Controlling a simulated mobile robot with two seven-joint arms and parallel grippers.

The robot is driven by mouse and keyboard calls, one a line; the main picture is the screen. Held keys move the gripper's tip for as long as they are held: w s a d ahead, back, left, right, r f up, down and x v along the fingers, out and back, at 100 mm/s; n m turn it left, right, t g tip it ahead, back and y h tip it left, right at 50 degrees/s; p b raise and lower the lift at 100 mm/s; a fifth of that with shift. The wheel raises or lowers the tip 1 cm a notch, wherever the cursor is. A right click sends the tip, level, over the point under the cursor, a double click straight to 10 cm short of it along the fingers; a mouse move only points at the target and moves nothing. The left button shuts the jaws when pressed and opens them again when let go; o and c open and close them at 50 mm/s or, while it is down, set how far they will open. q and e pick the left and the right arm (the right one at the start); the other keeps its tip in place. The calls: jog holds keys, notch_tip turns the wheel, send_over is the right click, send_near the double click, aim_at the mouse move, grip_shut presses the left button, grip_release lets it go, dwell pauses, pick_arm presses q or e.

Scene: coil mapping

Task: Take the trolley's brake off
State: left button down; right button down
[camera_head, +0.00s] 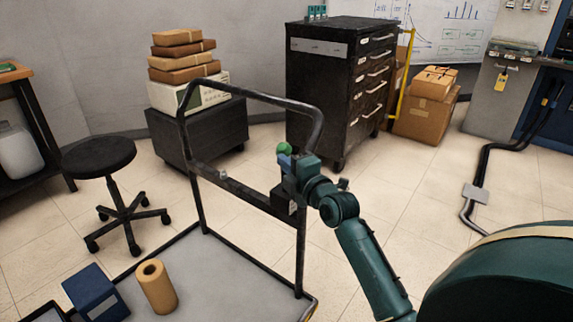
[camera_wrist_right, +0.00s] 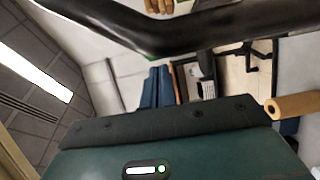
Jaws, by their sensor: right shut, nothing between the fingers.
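The trolley has a black tube frame with a tall handle (camera_head: 262,97), a crossbar (camera_head: 240,192) and a grey deck (camera_head: 215,280). A black box with a pale label (camera_head: 281,200) sits at the crossbar's right end. A round green knob (camera_head: 283,148) shows above it, just beyond my right gripper (camera_head: 285,162). That gripper is shut and empty, beside the handle's right upright; I cannot tell whether it touches the knob. In the right wrist view the handle (camera_wrist_right: 180,35) crosses the top, above the blue fingers (camera_wrist_right: 160,86). My left gripper is not in view.
A blue box (camera_head: 92,290) and a tan roll (camera_head: 155,287) stand on the deck. A black stool (camera_head: 100,157) is left of the trolley. A dark drawer cabinet (camera_head: 325,95) and a low black cart with boxes (camera_head: 205,135) stand behind. A floor cable (camera_head: 480,180) lies right.

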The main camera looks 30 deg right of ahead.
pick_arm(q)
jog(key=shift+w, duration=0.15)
pick_arm(e)
jog(key=shift+w+d, duration=0.2)
